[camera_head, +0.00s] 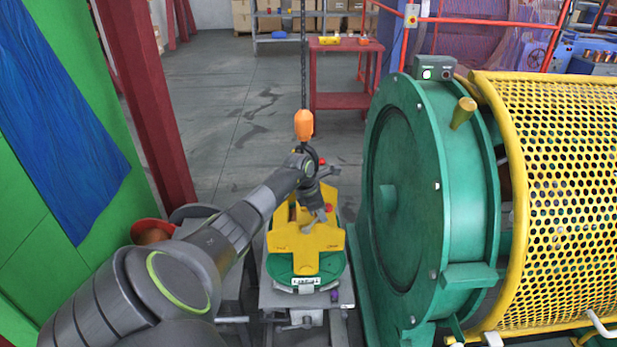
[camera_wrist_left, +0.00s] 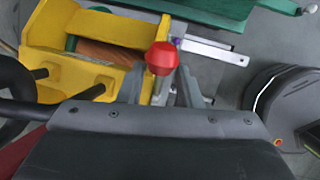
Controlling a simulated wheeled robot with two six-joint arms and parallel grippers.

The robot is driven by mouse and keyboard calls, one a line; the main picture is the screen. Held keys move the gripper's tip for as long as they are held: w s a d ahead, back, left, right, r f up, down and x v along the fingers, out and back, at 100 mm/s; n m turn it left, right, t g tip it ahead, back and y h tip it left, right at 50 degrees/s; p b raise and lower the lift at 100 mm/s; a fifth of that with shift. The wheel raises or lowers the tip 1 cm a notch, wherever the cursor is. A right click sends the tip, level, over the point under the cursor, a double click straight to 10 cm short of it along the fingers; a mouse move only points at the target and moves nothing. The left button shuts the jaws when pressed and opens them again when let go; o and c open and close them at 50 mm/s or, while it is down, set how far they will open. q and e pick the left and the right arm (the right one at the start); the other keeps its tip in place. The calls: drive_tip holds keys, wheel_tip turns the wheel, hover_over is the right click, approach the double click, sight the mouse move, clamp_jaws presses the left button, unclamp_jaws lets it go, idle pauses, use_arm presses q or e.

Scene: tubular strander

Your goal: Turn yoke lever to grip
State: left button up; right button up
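The yellow yoke (camera_head: 305,240) sits on a green round part on a grey stand, below the orange hook block (camera_head: 304,124). The yoke also fills the upper left of the left wrist view (camera_wrist_left: 95,28). A red ball knob (camera_wrist_left: 162,58), which looks like the lever's end, shows in the left wrist view. My left gripper (camera_head: 324,192) is at the yoke's right side. Its grey fingers (camera_wrist_left: 163,90) stand apart on either side of the knob in the picture; contact cannot be told. The lever's shaft is mostly hidden. My right gripper is out of view.
The green machine disc (camera_head: 405,200) and yellow perforated guard (camera_head: 560,190) stand close on the right. A red column (camera_head: 150,100) and green panel are on the left. A red table (camera_head: 342,100) stands behind, with open floor before it.

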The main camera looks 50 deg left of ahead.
use_arm(q)
drive_tip(key=b+v, duration=0.1)
drive_tip(key=v, duration=1.3)
drive_tip(key=shift+s+r, duration=0.15)
drive_tip(key=shift+r, duration=0.2)
drive_tip(key=shift+f, duration=0.1)
